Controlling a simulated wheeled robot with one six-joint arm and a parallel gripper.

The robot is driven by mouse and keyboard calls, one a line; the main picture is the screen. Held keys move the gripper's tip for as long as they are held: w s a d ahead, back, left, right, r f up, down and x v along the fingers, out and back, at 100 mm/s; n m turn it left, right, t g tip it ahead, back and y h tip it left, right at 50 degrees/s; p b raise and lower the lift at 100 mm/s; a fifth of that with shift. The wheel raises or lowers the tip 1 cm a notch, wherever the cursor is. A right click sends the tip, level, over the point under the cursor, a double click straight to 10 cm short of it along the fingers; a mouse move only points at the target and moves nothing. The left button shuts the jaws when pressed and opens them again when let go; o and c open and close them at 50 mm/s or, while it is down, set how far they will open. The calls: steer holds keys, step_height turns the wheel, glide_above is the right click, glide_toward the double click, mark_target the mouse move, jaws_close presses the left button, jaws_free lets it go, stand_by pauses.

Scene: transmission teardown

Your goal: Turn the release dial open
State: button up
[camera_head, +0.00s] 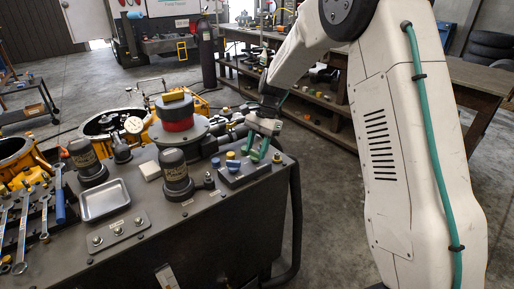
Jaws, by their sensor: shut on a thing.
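My gripper (259,155) reaches down from the upper right, with its green fingers at a dark control panel (241,178) on the right end of the grey bench top. It is shut on a small part of that panel, which seems to be the release dial. The fingers hide most of that part, so its turn angle cannot be made out. On the panel, a blue knob (233,164) and a yellow knob (230,155) stand left of the fingers.
A dark cylinder (176,175) and a metal tray (104,200) stand left of the panel. A red and black round part with a yellow block (174,97) on top rises behind. Wrenches (22,230) lie at far left. A wooden shelf bench (320,128) stands behind.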

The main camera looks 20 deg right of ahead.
steer(key=n, duration=0.2)
steer(key=n+g+h, duration=0.1)
steer(key=n, duration=0.2)
steer(key=shift+w+a+n+g+h, duration=0.15)
steer(key=shift+n+g+h, duration=0.15)
steer(key=n+h, duration=0.1)
steer(key=n, duration=0.2)
steer(key=n+h, duration=0.1)
steer(key=n, duration=0.1)
steer(key=shift+a+n+g, duration=0.15)
steer(key=shift+n+g, duration=0.15)
steer(key=shift+n, duration=0.1)
steer(key=o, duration=1)
steer(key=shift+r, duration=0.1)
steer(key=v, duration=0.7)
steer(key=shift+w+r, duration=0.25)
steer(key=shift+r, duration=0.05)
